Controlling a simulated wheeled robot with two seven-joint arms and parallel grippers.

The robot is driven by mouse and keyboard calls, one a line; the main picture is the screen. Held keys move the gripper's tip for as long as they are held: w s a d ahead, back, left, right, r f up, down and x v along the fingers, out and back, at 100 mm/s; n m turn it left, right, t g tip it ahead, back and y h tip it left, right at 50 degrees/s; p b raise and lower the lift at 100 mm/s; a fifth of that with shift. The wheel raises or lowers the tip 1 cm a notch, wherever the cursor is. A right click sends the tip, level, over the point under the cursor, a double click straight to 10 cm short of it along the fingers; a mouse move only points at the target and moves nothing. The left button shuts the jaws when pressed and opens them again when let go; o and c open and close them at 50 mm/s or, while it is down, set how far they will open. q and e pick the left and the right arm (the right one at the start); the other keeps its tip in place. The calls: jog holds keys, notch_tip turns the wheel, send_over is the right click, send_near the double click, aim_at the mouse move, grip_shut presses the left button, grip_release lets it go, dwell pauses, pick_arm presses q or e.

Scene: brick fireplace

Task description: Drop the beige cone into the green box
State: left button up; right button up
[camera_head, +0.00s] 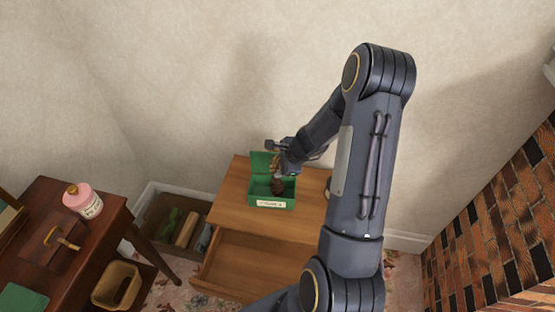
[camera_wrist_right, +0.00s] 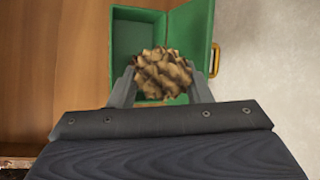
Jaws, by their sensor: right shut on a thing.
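The beige cone, a scaly pine cone (camera_wrist_right: 163,74), is held between the two fingers of my right gripper (camera_wrist_right: 163,88) in the right wrist view. The green box (camera_head: 257,191) stands on the wooden drawer unit in the head view, with its lid open at the back and a pale label on its front. My right gripper (camera_head: 279,163) is over the box, with the cone showing small at its fingers. The wrist view shows the box (camera_wrist_right: 138,42) behind the cone. A dark brown lump (camera_head: 278,187) shows at the box opening; I cannot tell its exact place. My left gripper is out of view.
The wooden drawer unit (camera_head: 228,213) has an open drawer (camera_head: 246,262). A dark table (camera_head: 82,235) at left bears a pink-lidded jar (camera_head: 82,201). A crate (camera_head: 157,217) with several items stands between them. A brick fireplace (camera_head: 500,230) is at right.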

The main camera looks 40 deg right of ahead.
jog(key=shift+f+b, duration=2.15)
jog(key=shift+f, duration=0.6)
jog(key=o, duration=1)
jog(key=shift+o, duration=0.2)
jog(key=a+p+v, duration=0.1)
jog(key=v, duration=0.6)
jog(key=shift+s+d+r+p, duration=0.2)
jog(key=shift+d+r+p, duration=0.2)
jog(key=shift+d, duration=0.15)
